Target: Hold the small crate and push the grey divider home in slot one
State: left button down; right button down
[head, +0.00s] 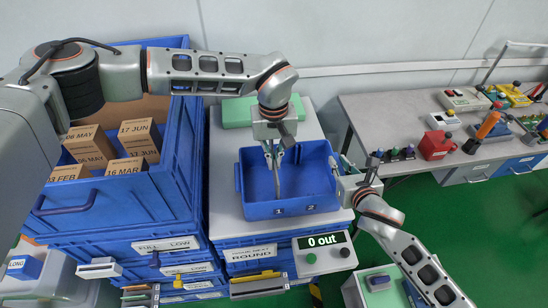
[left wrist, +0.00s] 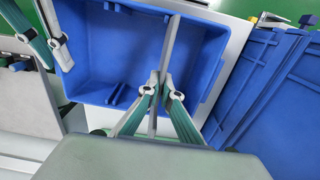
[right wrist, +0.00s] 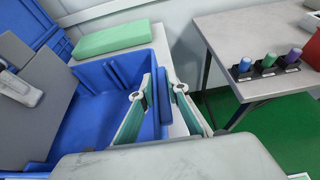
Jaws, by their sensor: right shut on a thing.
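The small blue crate (head: 312,182) sits on a grey-topped drawer stack, its front marked 1 and 2. The thin grey divider (head: 277,183) stands upright in it, in line with mark 1; it also shows in the left wrist view (left wrist: 171,45) and right wrist view (right wrist: 62,75). I cannot tell how deep it sits. My left gripper (head: 273,152) is above, fingertips close on either side of the divider; whether they touch it is unclear. My right gripper (head: 336,168) is shut on the crate's right wall (right wrist: 165,105).
A green box (head: 240,112) lies behind the crate. A large blue bin (head: 120,205) with cartons stands left. A console (head: 325,255) reading "0 out" is in front. A bench (head: 405,115) with testers stands right, with green floor between.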

pick_arm(q)
jog(key=shift+f, duration=3.3)
jog(key=c, duration=2.2)
grip_release()
notch_tip(320, 180, up, 12)
